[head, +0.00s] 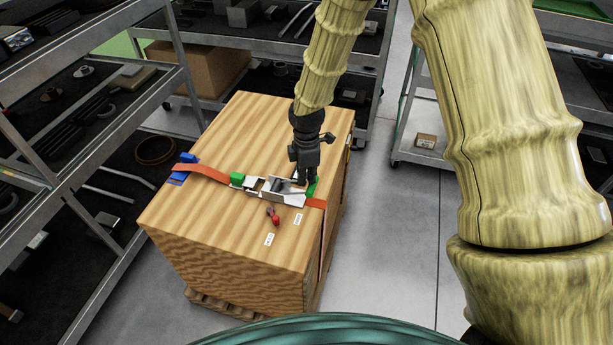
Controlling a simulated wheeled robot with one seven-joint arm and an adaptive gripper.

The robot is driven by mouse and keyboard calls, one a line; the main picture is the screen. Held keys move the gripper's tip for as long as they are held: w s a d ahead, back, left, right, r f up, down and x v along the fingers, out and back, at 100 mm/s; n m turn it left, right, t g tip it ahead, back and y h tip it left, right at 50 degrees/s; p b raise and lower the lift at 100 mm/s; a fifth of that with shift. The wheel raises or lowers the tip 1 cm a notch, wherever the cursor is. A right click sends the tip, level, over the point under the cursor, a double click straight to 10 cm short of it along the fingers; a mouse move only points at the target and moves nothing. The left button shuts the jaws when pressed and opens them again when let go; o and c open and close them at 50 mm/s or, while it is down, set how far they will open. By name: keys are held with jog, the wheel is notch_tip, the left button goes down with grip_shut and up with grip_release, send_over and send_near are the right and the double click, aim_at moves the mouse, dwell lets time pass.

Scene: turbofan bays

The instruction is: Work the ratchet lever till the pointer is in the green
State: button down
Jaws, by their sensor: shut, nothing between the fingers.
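The metal ratchet (262,186) lies on top of a wooden crate (222,240), in line with an orange strap (208,173). Its pale lever (288,192) lies low toward the right end. One green block (237,178) is at the ratchet's left end and another green piece (312,187) at its right end. My gripper (304,179) is shut and points down at the lever's right end, close to the right green piece. I cannot tell whether it touches the lever. A small red piece (275,218) lies in front of the ratchet. I cannot make out the pointer or its scale.
Two small white labels (268,239) are on the crate top. A blue block (188,158) sits by the strap at the crate's left edge. Shelving (88,130) stands close on the left, with more racks behind and right. Grey floor (385,250) is free right of the crate.

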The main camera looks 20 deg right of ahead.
jog(key=shift+f+b, duration=0.55)
jog(key=shift+f, duration=1.2)
notch_tip(320, 180, up, 10)
jog(key=p, duration=0.8)
jog(key=shift+r, duration=0.15)
notch_tip(320, 180, up, 5)
jog(key=m+p, duration=0.5)
jog(key=m, duration=0.1)
send_over(307, 186)
jog(key=shift+w+f+b, duration=0.15)
jog(key=shift+f+b, duration=2.25)
jog(key=shift+f, duration=1)
jog(key=shift+f, duration=0.15)
